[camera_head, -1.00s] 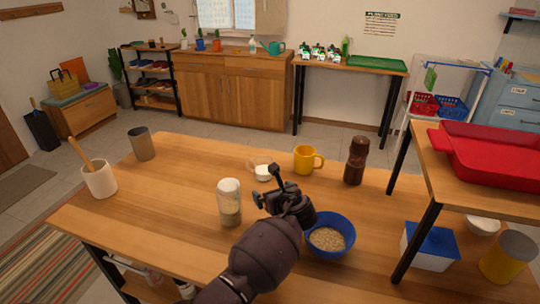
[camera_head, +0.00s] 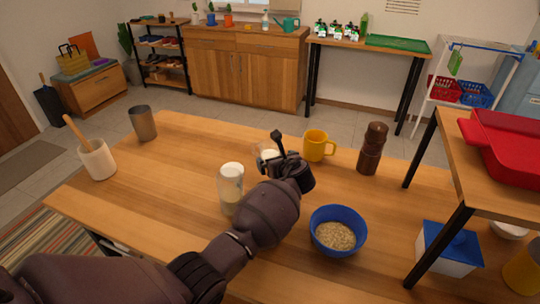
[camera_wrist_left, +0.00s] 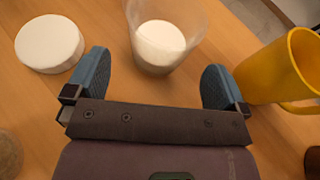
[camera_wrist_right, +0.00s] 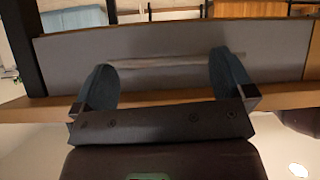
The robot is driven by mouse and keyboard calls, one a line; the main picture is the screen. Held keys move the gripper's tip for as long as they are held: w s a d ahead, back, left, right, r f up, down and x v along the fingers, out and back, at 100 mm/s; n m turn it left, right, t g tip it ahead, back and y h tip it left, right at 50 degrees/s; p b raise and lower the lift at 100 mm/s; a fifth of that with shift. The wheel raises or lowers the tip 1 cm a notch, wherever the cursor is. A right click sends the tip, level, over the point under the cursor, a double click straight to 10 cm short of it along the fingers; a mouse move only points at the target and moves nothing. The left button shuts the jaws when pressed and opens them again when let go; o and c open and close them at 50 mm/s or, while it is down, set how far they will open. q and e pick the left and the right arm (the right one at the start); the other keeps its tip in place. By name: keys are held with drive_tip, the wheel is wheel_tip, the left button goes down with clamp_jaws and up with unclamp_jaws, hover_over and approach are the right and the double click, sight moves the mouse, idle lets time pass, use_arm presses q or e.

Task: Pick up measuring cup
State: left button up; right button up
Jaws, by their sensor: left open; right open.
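A small clear cup with white contents (camera_head: 268,154), which looks like the measuring cup, stands on the wooden table just beyond my left gripper (camera_head: 283,155) and is partly hidden by it. In the left wrist view the cup (camera_wrist_left: 163,38) is upright, ahead of and between the two spread fingers (camera_wrist_left: 155,82). The fingers appear clear of it, and my left gripper is open and empty. My right gripper (camera_wrist_right: 167,82) is open and empty in its wrist view, facing a grey panel; it is not in the head view.
A white-lidded jar (camera_head: 230,188) stands left of my left gripper, its lid (camera_wrist_left: 50,43) close to the left finger. A yellow mug (camera_head: 318,146) is close on the right. A brown grinder (camera_head: 371,150) and a blue bowl of grains (camera_head: 337,232) stand farther right.

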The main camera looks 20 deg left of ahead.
use_arm(q)
drive_tip(key=b+x, duration=0.1)
drive_tip(key=x, duration=0.3)
drive_tip(key=shift+d+f, duration=0.1)
drive_tip(key=shift+w, duration=0.2)
drive_tip(key=shift+r, duration=0.25)
drive_tip(key=c, duration=0.9)
drive_tip(key=shift+c, duration=0.7)
drive_tip(key=shift+r, duration=0.1)
